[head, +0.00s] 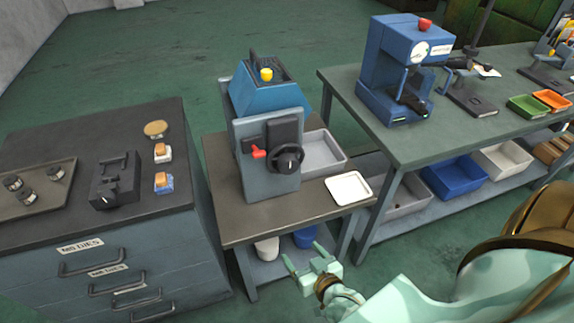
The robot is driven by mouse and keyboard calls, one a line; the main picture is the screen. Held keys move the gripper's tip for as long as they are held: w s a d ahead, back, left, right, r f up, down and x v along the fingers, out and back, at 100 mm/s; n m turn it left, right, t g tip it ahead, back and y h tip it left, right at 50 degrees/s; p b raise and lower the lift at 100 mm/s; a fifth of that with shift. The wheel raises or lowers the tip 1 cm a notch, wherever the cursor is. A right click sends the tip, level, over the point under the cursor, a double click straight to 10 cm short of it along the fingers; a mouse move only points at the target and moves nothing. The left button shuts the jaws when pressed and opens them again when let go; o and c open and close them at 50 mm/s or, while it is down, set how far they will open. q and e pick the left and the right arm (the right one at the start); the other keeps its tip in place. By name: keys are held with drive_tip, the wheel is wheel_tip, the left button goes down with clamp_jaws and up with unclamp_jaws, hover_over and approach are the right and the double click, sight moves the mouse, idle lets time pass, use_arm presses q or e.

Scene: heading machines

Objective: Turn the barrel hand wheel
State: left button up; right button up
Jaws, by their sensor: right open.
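A black hand wheel (288,159) sits on the front of the blue-grey machine (264,170) on the middle table. My right gripper (303,251) is open and empty. It shows below the wheel, in front of the table's front edge, and touches nothing that I can see. My left gripper is not in view.
The small table (232,228) also holds a white tray (348,188) at right and a grey bin (322,153) behind. A drawer cabinet (110,245) stands at left. A green bench (440,135) with a blue machine (400,65) stands at right.

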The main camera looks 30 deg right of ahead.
sight(290, 169)
drive_tip(key=w+d+r+m+t+h, duration=0.1)
drive_tip(key=w+d+r+t, duration=0.1)
drive_tip(key=r, duration=0.4)
drive_tip(key=w+d+r+m+t+h, duration=0.1)
drive_tip(key=d+r+t+h, duration=0.1)
drive_tip(key=r, duration=0.5)
drive_tip(key=x, duration=0.5)
drive_tip(key=b+x, duration=0.1)
drive_tip(key=x, duration=0.5)
drive_tip(key=f+b+x, duration=0.1)
drive_tip(key=x, duration=0.4)
drive_tip(key=shift+w+d, duration=0.1)
drive_tip(key=shift+w, duration=0.15)
drive_tip(key=shift+r, duration=0.1)
drive_tip(key=c, duration=1)
